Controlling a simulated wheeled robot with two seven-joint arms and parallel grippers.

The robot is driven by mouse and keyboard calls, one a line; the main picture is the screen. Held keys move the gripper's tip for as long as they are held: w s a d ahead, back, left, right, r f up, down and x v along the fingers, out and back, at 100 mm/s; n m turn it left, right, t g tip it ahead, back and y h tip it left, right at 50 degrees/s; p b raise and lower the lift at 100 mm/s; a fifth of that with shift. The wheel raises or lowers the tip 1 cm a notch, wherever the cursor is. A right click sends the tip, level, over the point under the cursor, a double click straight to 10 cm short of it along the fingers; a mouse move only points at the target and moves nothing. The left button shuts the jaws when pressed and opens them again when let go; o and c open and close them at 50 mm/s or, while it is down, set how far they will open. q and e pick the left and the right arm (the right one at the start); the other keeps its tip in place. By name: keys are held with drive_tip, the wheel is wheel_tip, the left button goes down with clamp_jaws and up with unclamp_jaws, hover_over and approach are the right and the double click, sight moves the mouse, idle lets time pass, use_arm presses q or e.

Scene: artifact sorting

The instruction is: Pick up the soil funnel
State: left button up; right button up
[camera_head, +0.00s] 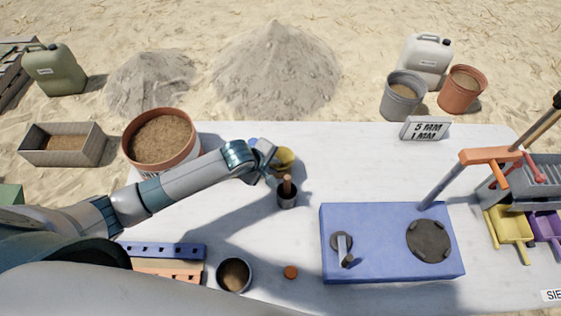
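My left gripper (272,166) is above the white table (350,165), left of the table's middle. It is beside a yellow rounded piece (285,157), which may be the soil funnel; its shape is partly hidden. I cannot tell whether the fingers touch it or how far they are apart. A dark cup (287,201) with a brown handle-like piece (288,184) standing in it is just below the gripper in the picture. A small blue thing shows behind the gripper, mostly hidden. My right gripper is not in view.
A blue box (385,278) with a dark round plate fills the right front. A soil-filled bowl (160,139) stands at the back left. Yellow and purple trays (510,229) are far right. The back middle is clear.

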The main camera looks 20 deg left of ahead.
sight(278, 167)
use_arm(q)
drive_tip(key=shift+c, duration=0.3)
clamp_jaws()
drive_tip(key=shift+r, duration=0.1)
drive_tip(key=shift+r+b, duration=0.3)
drive_tip(key=shift+r, duration=0.15)
drive_tip(key=r, duration=0.1)
drive_tip(key=d+r+b, duration=0.1)
drive_tip(key=r, duration=0.1)
drive_tip(key=shift+d+r, duration=0.15)
drive_tip(key=d+r+b, duration=0.3)
drive_tip(key=d+r, duration=0.3)
drive_tip(key=d, duration=0.4)
drive_tip(key=shift+s+d+r, duration=0.2)
drive_tip(key=shift+s+r, duration=0.1)
